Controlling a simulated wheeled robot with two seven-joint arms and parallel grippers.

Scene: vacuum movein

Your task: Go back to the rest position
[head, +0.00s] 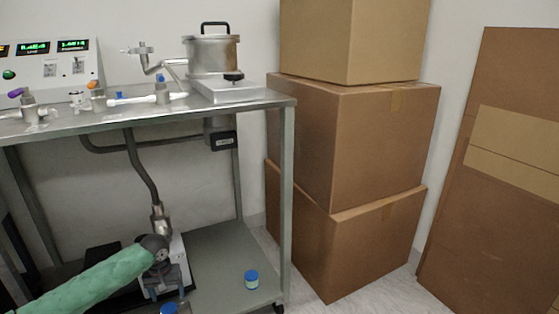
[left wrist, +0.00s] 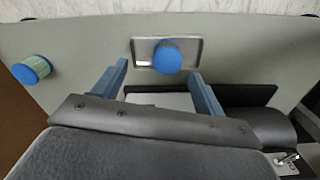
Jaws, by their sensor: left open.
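My left arm in a green sleeve comes in from the lower left of the head view. Its gripper (head: 168,290) is low over the bottom shelf of the steel cart. In the left wrist view the two blue-grey fingers (left wrist: 159,69) are spread apart with nothing gripped. A blue round cap (left wrist: 167,57) sits on a small metal tray (left wrist: 141,50) beyond the fingertips, within the gap's width; its top also shows at the bottom of the head view (head: 168,308). My right gripper is in neither view.
A blue-lidded jar (head: 251,279) stands on the shelf (head: 225,262), also in the wrist view (left wrist: 30,70). The cart top (head: 120,115) overhangs the shelf, with a steel vessel (head: 212,55) and valves. A hose (head: 140,165) hangs down near my gripper. Cardboard boxes (head: 350,140) stand right.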

